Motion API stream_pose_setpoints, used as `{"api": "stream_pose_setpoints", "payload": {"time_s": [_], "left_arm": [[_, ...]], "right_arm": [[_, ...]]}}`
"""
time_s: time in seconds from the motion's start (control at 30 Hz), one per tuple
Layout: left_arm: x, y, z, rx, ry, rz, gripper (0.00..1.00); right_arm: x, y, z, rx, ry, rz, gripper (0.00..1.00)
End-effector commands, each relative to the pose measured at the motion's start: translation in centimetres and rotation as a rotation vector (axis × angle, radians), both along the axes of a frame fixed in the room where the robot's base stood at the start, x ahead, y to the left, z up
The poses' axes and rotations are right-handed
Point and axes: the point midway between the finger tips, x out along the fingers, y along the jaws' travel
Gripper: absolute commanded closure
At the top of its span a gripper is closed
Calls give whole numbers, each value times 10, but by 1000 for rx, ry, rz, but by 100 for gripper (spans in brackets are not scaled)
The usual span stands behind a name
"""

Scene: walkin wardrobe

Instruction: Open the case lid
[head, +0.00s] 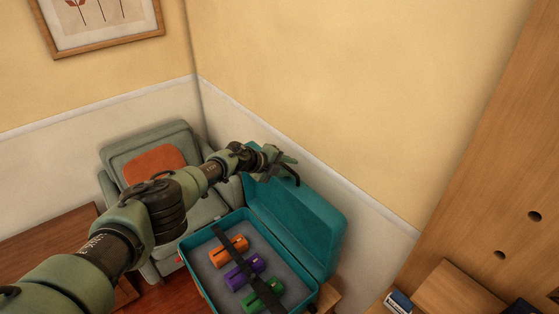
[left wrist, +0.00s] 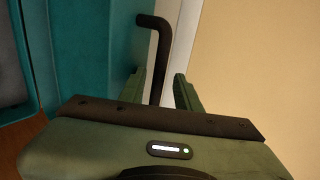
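The teal case (head: 204,284) stands open at lower centre in the head view. Its lid (head: 310,225) is raised on the far right side, tilted back toward the wall; teal surfaces also show at left in the left wrist view (left wrist: 95,45). My left gripper (head: 288,167) is above the lid's upper left corner. In the left wrist view its fingers (left wrist: 161,88) are apart, with a dark bent rod (left wrist: 162,50) showing between them; I cannot tell whether they touch it. My right gripper is not in view.
Inside the case lie orange (head: 228,251), purple (head: 244,272) and green (head: 262,294) items under a dark strap (head: 232,246). A green armchair (head: 126,162) with an orange cushion (head: 153,164) stands behind. Walls close in behind the lid; wooden furniture (head: 480,190) stands right.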

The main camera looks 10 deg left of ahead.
Motion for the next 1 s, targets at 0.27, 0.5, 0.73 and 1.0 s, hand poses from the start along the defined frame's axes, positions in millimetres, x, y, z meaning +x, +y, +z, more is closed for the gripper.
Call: {"api": "stream_pose_setpoints", "payload": {"time_s": [0.27, 0.5, 0.73, 1.0], "left_arm": [[-24, 18, 28, 0, -1, -1, 66], [-37, 27, 38, -2, -4, -1, 66], [-40, 29, 39, -4, -3, 0, 66], [-40, 29, 39, -4, -3, 1, 66]], "right_arm": [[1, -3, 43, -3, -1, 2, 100], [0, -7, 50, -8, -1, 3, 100], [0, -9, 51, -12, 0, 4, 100], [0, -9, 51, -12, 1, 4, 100]]}}
